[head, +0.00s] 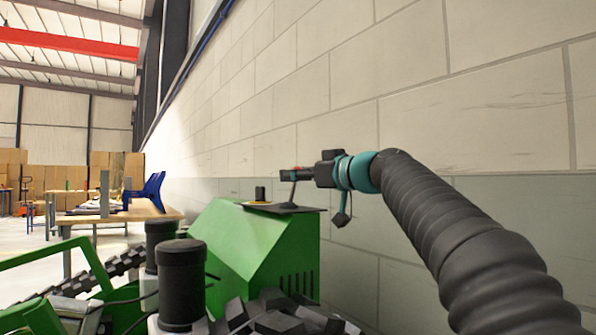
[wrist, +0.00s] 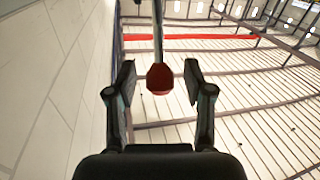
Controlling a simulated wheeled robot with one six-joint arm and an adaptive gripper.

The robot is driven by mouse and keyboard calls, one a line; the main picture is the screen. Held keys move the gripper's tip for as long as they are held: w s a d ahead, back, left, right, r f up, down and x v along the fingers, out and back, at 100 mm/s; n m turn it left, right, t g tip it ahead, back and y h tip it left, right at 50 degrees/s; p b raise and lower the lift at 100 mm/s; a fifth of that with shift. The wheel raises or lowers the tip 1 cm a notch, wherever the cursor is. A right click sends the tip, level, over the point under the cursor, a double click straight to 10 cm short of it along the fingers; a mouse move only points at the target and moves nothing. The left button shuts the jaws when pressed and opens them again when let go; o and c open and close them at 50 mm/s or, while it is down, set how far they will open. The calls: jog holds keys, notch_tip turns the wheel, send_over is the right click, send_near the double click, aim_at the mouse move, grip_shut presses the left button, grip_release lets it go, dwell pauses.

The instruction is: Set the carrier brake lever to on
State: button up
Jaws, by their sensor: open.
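The brake lever is a thin rod with a red knob (wrist: 160,79), standing on a dark plate (head: 259,207) on top of the green carrier housing (head: 232,245). In the head view its rod (head: 293,195) is nearly upright, leaning slightly right at the top. My gripper (head: 290,176) is at the height of the knob, level and pointing left. In the wrist view my gripper (wrist: 159,68) is open, with the knob between its two fingers and visible gaps on both sides. The knob is partly hidden by the fingers in the head view. No on or off marking is readable.
A small black block (head: 260,193) stands on the plate left of the lever. The block wall (head: 400,130) runs close along the right. Black cylinders (head: 182,285) and green carrier parts stand in front.

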jog(key=shift+w+a, duration=0.15)
grip_shut()
